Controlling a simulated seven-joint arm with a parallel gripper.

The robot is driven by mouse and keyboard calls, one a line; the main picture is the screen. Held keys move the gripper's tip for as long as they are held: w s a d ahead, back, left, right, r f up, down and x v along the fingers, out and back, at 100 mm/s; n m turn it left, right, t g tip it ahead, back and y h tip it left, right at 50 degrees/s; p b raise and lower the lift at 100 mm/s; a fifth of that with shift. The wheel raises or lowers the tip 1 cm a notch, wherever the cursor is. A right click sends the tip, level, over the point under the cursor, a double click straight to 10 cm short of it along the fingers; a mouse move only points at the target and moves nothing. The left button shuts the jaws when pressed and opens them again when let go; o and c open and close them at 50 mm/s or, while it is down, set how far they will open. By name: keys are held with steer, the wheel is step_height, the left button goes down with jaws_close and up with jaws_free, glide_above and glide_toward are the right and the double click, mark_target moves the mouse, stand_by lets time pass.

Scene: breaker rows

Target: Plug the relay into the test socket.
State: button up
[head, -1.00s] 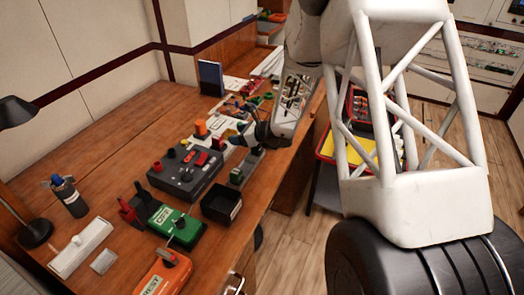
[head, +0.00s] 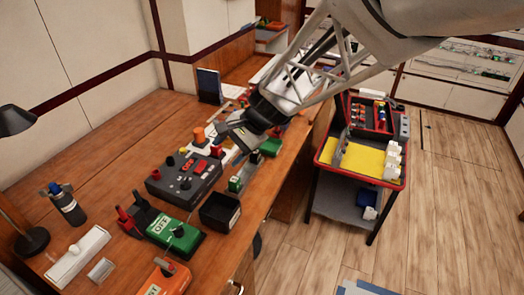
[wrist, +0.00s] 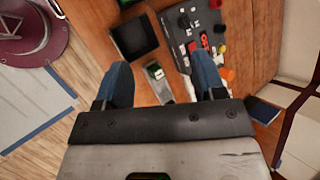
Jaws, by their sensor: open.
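A small green-topped block (head: 235,184), which looks like the relay, stands at one end of a narrow grey plate on the bench, right of the dark test box. In the wrist view the green-topped block (wrist: 154,71) and the grey plate (wrist: 163,91) lie between my two blue fingers. My gripper (wrist: 160,68) is open and empty, above and apart from them. In the head view my gripper (head: 243,138) hangs over the bench beyond the block. The dark test box (head: 185,180) carries red and black parts. I cannot tell which part is the test socket.
A black open bin (head: 220,211) stands in front of the block. A green box marked OFF (head: 176,228) and an orange box (head: 163,280) stand nearer. Another green block (head: 271,146) sits beside my gripper. A red-rimmed cart (head: 360,163) stands right of the bench.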

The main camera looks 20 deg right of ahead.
steer(key=s+d+r+n+h, duration=0.3)
steer(key=s+n, duration=0.2)
steer(key=s, duration=0.5)
steer(key=s+d+r+n+h, duration=0.3)
steer(key=s+n+h, duration=0.1)
steer(key=s, duration=0.6)
steer(key=shift+n+h, duration=0.3)
steer(key=shift+n, duration=0.3)
